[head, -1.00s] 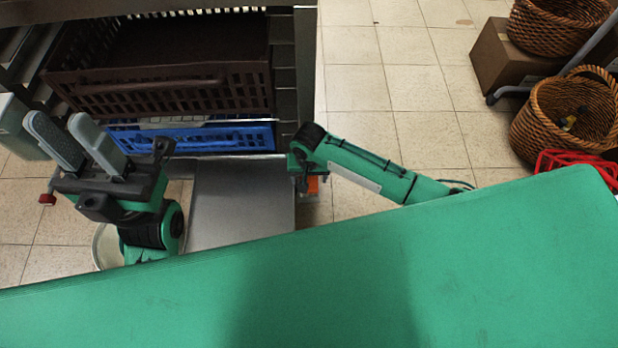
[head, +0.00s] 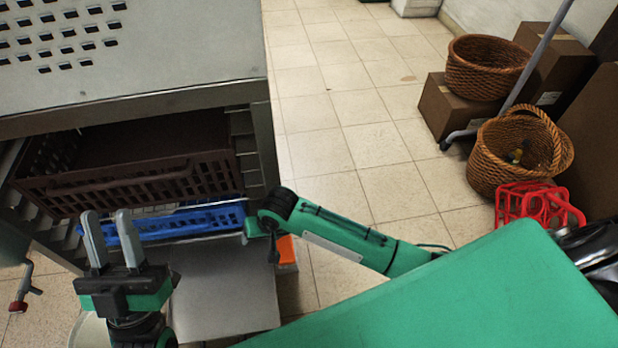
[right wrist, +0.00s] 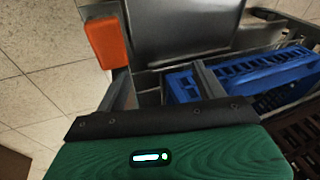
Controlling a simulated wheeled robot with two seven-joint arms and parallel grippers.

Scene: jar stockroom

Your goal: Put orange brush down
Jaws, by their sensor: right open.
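An orange block-like thing, seemingly the orange brush (right wrist: 108,42), shows near the tip of the left-hand finger in the right wrist view. It lies outside the gap between the fingers; I cannot tell whether it touches the finger. In the head view the orange brush (head: 287,252) is partly hidden behind my right arm, beside a grey flat surface (head: 222,295). My right gripper (right wrist: 165,80) is open, with nothing seen between its fingers; the head view mostly hides it. My left gripper (head: 108,222) is open and empty, fingers pointing up, in front of the rack.
A metal rack (head: 170,100) holds a brown crate (head: 130,183) above a blue crate (head: 190,222). Wicker baskets (head: 488,66), cardboard boxes (head: 452,108) and a red basket (head: 535,204) stand at the right. The tiled floor (head: 350,150) between is clear.

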